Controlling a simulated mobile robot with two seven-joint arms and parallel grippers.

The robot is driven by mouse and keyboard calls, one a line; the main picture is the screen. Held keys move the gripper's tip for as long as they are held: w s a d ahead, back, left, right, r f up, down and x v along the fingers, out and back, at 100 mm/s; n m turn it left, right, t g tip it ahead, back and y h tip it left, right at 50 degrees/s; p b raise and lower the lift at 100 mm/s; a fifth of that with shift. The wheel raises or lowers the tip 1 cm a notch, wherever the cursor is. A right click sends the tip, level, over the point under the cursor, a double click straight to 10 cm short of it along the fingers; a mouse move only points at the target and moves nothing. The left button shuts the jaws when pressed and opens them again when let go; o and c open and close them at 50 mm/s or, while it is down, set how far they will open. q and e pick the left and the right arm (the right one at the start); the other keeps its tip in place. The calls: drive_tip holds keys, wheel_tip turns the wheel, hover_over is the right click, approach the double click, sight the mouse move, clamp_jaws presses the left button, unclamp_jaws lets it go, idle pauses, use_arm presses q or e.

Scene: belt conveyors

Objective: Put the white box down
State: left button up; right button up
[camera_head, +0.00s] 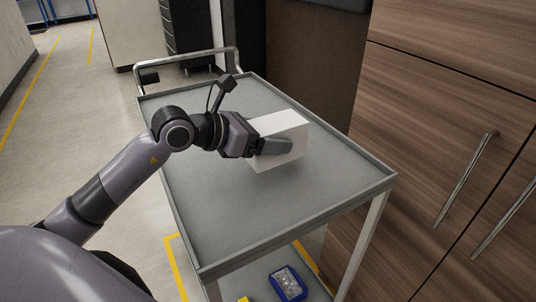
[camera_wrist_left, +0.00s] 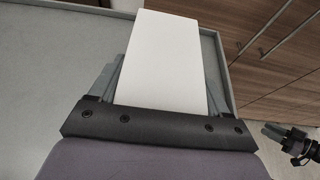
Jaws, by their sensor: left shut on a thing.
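The white box (camera_head: 285,124) is a plain block over the grey top of the cart (camera_head: 215,215). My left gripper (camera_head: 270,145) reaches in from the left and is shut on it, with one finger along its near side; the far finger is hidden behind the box. In the left wrist view the box (camera_wrist_left: 165,60) stands between the two fingers. Its lower edge is very close to the cart top; I cannot tell whether it touches. A dark gripper, apparently my right one (camera_wrist_left: 275,131), shows at the lower right of the left wrist view, away from the box.
The cart top has a raised rim and is bare around the box. A blue bin (camera_head: 288,283) sits on the lower shelf. Wooden cabinets (camera_head: 450,110) with metal handles stand close along the right. A rail handle (camera_head: 190,58) rises at the cart's far end.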

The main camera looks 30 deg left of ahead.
use_arm(q)
drive_tip(key=shift+f, duration=2.2)
drive_tip(key=shift+f+b, duration=0.2)
drive_tip(key=shift+b, duration=0.1)
drive_tip(key=o, duration=1.3)
drive_tip(key=shift+c, duration=0.2)
drive_tip(key=shift+r, duration=0.2)
drive_tip(key=b+v, duration=0.1)
drive_tip(key=v, duration=0.8)
drive_tip(key=shift+s+a, duration=0.2)
drive_tip(key=shift+s, duration=0.2)
drive_tip(key=shift+v, duration=1.05)
